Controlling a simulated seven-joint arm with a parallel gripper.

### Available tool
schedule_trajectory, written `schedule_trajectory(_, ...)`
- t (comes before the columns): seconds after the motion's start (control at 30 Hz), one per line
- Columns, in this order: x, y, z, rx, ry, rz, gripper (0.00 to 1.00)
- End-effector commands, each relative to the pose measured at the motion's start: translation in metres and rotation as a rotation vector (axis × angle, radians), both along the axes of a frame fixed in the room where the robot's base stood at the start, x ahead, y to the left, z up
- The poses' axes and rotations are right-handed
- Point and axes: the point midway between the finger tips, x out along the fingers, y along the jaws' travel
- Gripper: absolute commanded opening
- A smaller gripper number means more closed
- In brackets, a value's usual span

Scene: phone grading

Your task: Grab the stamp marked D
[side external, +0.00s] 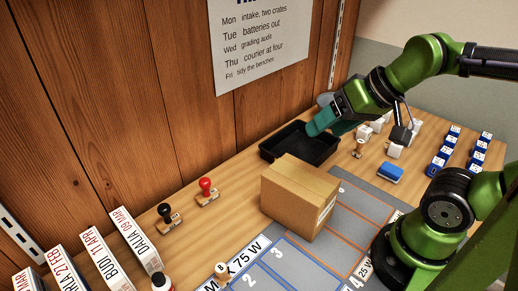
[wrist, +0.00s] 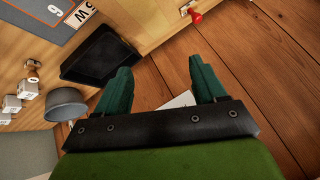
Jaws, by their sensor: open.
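Several stamps stand on the wooden bench, and I cannot read a D on any of them. In the side view, a black-handled stamp (side external: 165,213) and a red-handled stamp (side external: 206,188) stand at left centre. A wooden-knobbed stamp (side external: 359,149) stands right of the black tray. A pale round knob (side external: 221,268) shows at the lower edge, its base hidden. The wrist view shows the red handle (wrist: 196,18) at the top and a wooden-knobbed stamp (wrist: 33,67) at left. My gripper (side external: 318,122) is open and empty above the black tray, its fingers apart in the wrist view (wrist: 160,72).
A black tray (side external: 322,151) lies against the wooden wall. A cardboard box (side external: 296,187) stands in front of it on a grey marked mat (side external: 300,262). White blocks, a blue pad (side external: 390,173) and blue-and-white boxes (side external: 439,160) are at right. Labelled upright boxes (side external: 137,240) stand at left.

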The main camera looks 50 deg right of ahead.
Motion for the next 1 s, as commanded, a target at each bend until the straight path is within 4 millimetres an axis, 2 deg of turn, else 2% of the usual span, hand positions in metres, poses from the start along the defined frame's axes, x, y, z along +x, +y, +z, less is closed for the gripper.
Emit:
schedule_trajectory(0.33, 0.000, -0.001, 0.000, 0.000, 0.000, -0.006, 0.60)
schedule_trajectory(0.47, 0.008, -0.020, -0.012, 0.003, 0.060, -0.079, 0.60)
schedule_trajectory(0.57, 0.024, -0.051, -0.021, -0.002, 0.136, -0.171, 0.60)
schedule_trajectory(0.73, 0.048, -0.131, -0.039, -0.075, 0.303, -0.216, 0.60)
schedule_trajectory(0.87, 0.053, -0.198, -0.057, -0.132, 0.433, -0.158, 0.60)
schedule_trajectory(0.9, 0.051, -0.217, -0.064, -0.146, 0.471, -0.127, 0.60)
schedule_trajectory(1.0, 0.045, -0.261, -0.077, -0.177, 0.552, -0.022, 0.60)
